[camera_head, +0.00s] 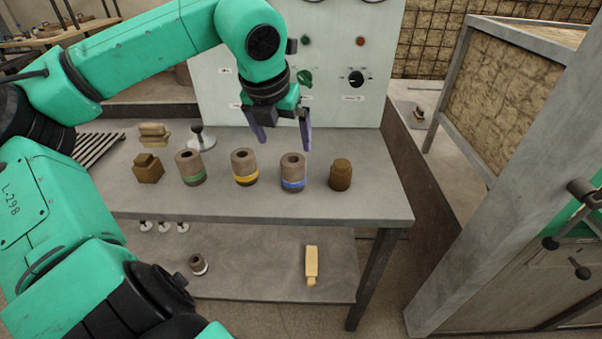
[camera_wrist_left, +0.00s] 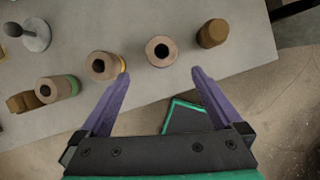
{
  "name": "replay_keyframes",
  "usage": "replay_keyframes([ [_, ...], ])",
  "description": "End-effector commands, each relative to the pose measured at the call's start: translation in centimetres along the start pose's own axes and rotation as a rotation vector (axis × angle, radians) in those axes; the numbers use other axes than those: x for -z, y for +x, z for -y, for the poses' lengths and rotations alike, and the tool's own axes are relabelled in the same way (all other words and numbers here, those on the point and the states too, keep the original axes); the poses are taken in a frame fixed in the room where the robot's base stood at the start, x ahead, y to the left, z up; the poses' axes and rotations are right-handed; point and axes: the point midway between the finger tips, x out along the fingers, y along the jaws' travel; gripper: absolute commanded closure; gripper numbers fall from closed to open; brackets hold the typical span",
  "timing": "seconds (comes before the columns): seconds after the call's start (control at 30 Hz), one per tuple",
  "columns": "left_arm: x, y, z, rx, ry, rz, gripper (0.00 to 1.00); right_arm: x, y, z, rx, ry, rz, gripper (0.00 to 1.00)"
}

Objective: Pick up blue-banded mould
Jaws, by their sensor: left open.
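The blue-banded mould (camera_head: 292,172) is a brown-grey cylinder with a hole in its top and a blue band low on its side. It stands upright on the grey bench, between the yellow-banded mould (camera_head: 244,167) and a brown block (camera_head: 340,175). In the left wrist view the same mould (camera_wrist_left: 150,62) shows its round top ahead of the fingertips; its band is hidden there. My left gripper (camera_head: 285,144) is open and empty, its two purple fingers pointing down above and slightly behind the mould, apart from it. My right gripper is out of view.
A green-banded mould (camera_head: 190,168) and another brown block (camera_head: 148,168) stand farther left. A grey knobbed stand (camera_head: 201,141) is behind them. A white panel (camera_head: 345,80) with knobs rises at the back. The bench (camera_head: 375,205) is bare at its right end.

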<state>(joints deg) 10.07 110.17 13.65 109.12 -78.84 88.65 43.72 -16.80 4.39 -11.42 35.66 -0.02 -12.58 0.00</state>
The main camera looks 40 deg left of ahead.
Motion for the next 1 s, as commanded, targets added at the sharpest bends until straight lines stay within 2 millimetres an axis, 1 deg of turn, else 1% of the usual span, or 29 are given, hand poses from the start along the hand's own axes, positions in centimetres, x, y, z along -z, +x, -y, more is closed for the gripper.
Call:
replay_keyframes([
  [0.2,0.2,5.5,0.2,0.005,0.004,-0.012,0.0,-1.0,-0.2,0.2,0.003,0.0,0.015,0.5],
  [0.3,0.2,7.6,0.2,0.006,0.005,-0.011,0.0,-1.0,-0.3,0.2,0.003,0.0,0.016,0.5],
  [0.47,0.2,9.5,0.3,0.007,0.005,-0.01,0.0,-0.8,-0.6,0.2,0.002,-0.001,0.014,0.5],
  [0.6,0.3,12.0,0.5,0.006,0.006,-0.012,0.0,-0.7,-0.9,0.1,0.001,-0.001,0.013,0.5],
  [0.67,0.4,13.1,0.5,0.006,0.006,-0.011,0.0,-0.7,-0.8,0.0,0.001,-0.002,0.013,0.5],
  [0.77,0.3,13.9,0.5,0.007,0.006,-0.007,0.0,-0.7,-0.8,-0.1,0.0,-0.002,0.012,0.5],
  [0.93,0.3,13.9,0.6,0.009,0.006,-0.006,0.0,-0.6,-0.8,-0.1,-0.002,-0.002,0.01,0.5],
  [0.97,0.3,13.9,0.6,0.009,0.006,-0.006,0.04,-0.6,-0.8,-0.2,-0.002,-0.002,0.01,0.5],
  [1.0,0.3,13.9,0.6,0.009,0.006,-0.006,0.19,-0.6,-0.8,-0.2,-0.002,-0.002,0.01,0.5],
])
